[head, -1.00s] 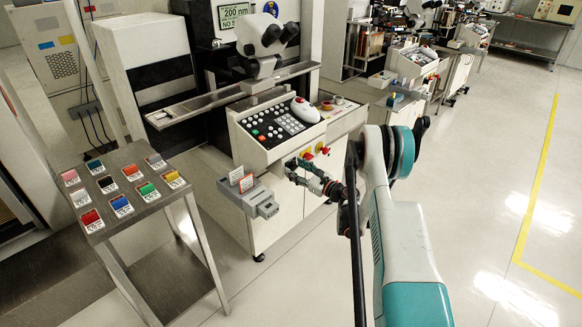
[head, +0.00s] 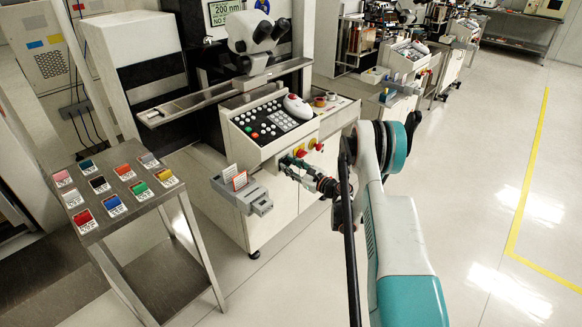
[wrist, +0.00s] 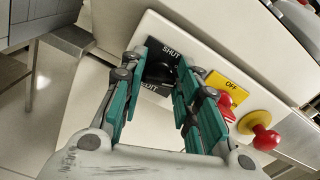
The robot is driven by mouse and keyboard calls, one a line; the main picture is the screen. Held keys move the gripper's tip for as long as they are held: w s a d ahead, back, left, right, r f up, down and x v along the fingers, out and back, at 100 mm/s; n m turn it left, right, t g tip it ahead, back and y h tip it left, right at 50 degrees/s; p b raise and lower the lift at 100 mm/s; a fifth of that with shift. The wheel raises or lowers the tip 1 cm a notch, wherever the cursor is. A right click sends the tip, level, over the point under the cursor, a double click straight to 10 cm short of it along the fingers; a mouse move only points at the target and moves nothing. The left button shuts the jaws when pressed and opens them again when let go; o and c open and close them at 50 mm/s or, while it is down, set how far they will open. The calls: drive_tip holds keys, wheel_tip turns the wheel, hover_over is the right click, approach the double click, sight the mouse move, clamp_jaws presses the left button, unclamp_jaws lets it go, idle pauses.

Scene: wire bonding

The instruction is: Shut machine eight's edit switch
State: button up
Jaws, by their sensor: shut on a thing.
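The edit switch is a dark knob (wrist: 160,72) on a black plate (wrist: 172,48) on the front panel of a white machine console (head: 262,125). The plate's upper label reads SHUT; the lower label is partly covered by a finger. My gripper (wrist: 163,66) has its green-sided fingers on both sides of the knob, shut on it. Shadow and the fingers hide which way the knob points. In the head view my gripper (head: 287,163) is at the console's front, and the switch itself is too small to make out.
Right of the switch are a yellow OFF plate (wrist: 229,88) with a red knob and a red button on a yellow base (wrist: 262,130). A grey card holder (head: 243,193) juts out left of my gripper. A steel table (head: 95,235) with coloured cards stands further left. The right floor is clear.

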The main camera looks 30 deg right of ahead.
drive_tip(key=n, duration=0.7)
drive_tip(key=shift+a+f, duration=0.1)
drive_tip(key=n, duration=0.3)
drive_tip(key=shift+f+n, duration=0.1)
drive_tip(key=shift+n, duration=2)
drive_tip(key=shift+f, duration=0.1)
drive_tip(key=o, duration=1.1)
drive_tip(key=shift+c, duration=0.2)
